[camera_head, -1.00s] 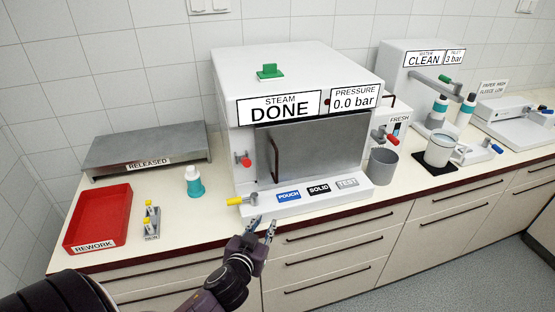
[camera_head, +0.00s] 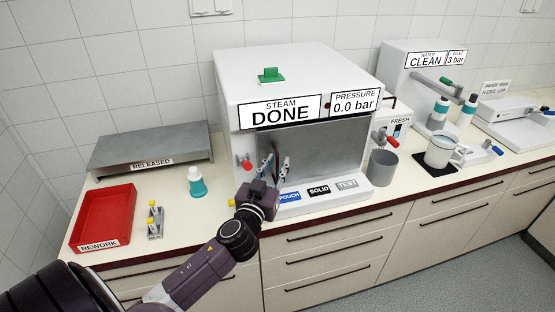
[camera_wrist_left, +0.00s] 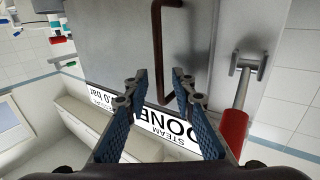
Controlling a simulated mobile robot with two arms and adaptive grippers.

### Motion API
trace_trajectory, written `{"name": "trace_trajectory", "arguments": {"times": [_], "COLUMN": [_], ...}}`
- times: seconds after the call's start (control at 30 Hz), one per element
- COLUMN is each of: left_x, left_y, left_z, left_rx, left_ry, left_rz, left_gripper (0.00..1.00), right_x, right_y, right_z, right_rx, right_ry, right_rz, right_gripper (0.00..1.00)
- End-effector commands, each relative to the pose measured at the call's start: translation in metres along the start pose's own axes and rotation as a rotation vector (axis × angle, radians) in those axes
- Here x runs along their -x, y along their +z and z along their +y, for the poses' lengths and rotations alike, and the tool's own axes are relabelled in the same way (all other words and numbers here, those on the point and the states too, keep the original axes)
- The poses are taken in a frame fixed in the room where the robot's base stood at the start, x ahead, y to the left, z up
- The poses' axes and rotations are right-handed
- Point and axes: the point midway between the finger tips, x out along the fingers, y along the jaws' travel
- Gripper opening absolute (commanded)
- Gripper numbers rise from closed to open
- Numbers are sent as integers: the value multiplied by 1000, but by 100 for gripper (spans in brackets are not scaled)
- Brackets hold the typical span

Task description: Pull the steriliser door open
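The steriliser (camera_head: 230,80) is a white box on the counter, its panels reading STEAM DONE and PRESSURE 0.0 bar. Its grey metal door (camera_head: 325,150) is shut. The door's dark red-brown upright handle (camera_wrist_left: 158,50) shows in the left wrist view; in the head view my gripper mostly covers it. My left gripper (camera_head: 274,166) is in front of the door's left side. In the left wrist view its two blue-padded fingers (camera_wrist_left: 156,95) are spread apart, with the handle's end between or just beyond the tips; contact cannot be told. My right gripper is not in view.
A red-handled lever (camera_wrist_left: 236,125) sits beside the door. A blue POUCH label (camera_head: 290,197) is on the ledge below. A grey cup (camera_head: 382,168) stands right of the steriliser. A teal bottle (camera_head: 196,183) and red REWORK tray (camera_head: 103,217) are to the left.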

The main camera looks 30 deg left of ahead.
Motion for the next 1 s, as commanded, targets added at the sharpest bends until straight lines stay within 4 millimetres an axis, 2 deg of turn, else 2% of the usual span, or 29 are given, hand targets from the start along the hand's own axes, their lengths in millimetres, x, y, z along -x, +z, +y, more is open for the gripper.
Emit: {"name": "trace_trajectory", "arguments": {"times": [0.13, 0.4, 0.6, 1.0], "left_x": [-8, -9, -8, -8], "left_y": [0, 0, 0, 0], "left_z": [0, 0, 0, 0], "left_rx": [-2, -1, -1, -1], "left_ry": [1, 1, 1, 0], "left_rz": [0, 0, 0, 0], "left_gripper": [24, 23, 1, 0], "right_x": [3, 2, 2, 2], "right_y": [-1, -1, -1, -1], "right_z": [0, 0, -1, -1], "right_rx": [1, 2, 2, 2], "right_ry": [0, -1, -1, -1], "right_rz": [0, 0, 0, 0], "right_gripper": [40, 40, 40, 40]}}
